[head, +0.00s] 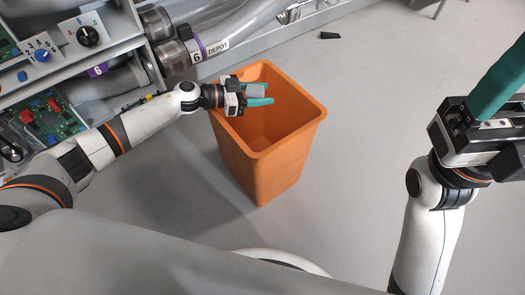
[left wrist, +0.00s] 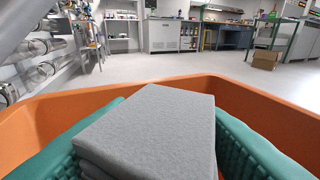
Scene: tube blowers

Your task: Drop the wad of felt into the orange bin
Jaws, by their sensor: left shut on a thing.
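The orange bin (head: 262,175) stands upright on the floor with its top open. My left gripper (head: 262,93) is over the bin's opening, near its back left rim. Its teal fingers are shut on a grey wad of felt (head: 255,90), which looks like a folded block. In the left wrist view the felt (left wrist: 165,115) sits between the two teal fingers, with the orange bin's walls (left wrist: 283,112) around them. My right gripper (head: 497,85) is at the right edge, away from the bin, with its fingertips cut off by the frame.
A rack with tubes, a "6 DEPOT" label (head: 207,51), knobs and a green circuit board (head: 45,118) stands at the left and back. A small dark object (head: 330,35) lies on the floor. The floor (head: 365,120) right of the bin is clear.

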